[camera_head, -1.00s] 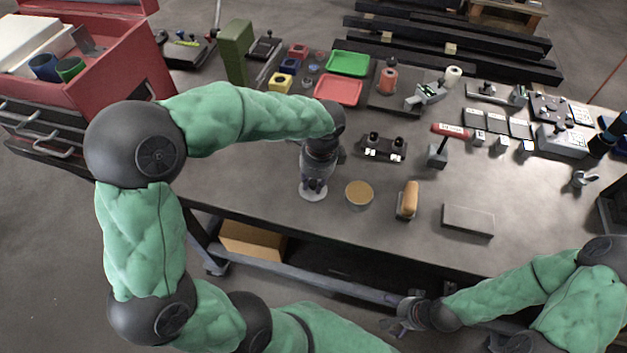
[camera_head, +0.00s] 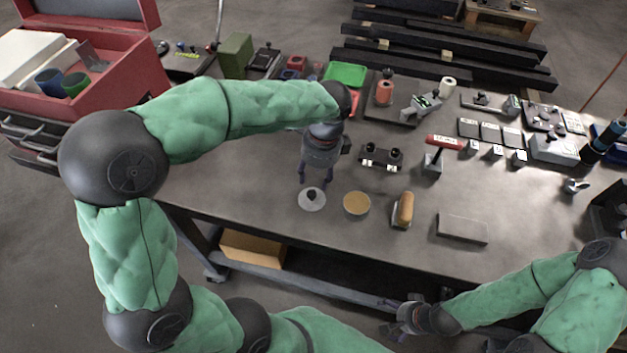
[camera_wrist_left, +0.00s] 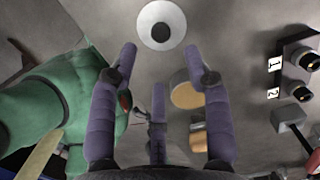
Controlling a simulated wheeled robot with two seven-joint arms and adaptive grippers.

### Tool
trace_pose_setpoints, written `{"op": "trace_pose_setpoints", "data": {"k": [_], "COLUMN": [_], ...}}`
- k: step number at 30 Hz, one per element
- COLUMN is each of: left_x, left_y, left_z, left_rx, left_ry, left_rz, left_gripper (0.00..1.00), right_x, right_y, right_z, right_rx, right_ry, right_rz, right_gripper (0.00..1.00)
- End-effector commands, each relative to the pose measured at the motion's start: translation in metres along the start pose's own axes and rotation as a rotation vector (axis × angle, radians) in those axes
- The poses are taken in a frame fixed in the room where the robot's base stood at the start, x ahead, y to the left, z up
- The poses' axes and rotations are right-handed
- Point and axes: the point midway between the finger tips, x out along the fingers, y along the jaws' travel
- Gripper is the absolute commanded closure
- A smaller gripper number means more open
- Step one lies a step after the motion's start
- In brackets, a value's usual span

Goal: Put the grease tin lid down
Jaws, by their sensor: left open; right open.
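The grease tin lid (camera_head: 312,205) is a pale round disc with a dark knob, lying flat on the table near its front edge. It also shows in the left wrist view (camera_wrist_left: 162,37), beyond my fingertips. The open grease tin (camera_head: 356,205), filled with tan grease, stands just right of the lid and shows in the left wrist view (camera_wrist_left: 186,95). My left gripper (camera_head: 314,182) is open and empty above the lid, apart from its knob; its spread purple fingers show in the left wrist view (camera_wrist_left: 166,62). My right gripper (camera_head: 392,318) is open and empty, low in front of the table.
A brush with a tan handle (camera_head: 405,209) and a grey flat block (camera_head: 463,228) lie right of the tin. The table left of the lid is clear.

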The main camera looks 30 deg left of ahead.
Motion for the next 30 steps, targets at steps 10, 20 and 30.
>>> {"op": "trace_pose_setpoints", "data": {"k": [10, 20, 30], "left_x": [-0.035, -0.036, -0.045], "left_y": [0.0, 0.0, 0.0], "left_z": [0.0, 0.0, 0.001], "left_rx": [0.0, 0.0, 0.0], "left_ry": [0.001, 0.001, 0.001], "left_rz": [0.0, 0.0, 0.0], "left_gripper": [0.51, 0.51, 0.51], "right_x": [-0.01, -0.01, -0.018], "right_y": [-0.004, -0.004, -0.006], "right_z": [0.0, 0.0, 0.001], "right_rx": [0.0, 0.0, 0.0], "right_ry": [0.0, 0.0, 0.0], "right_rz": [0.0, 0.0, 0.0], "right_gripper": [0.0, 0.0, 0.0]}}
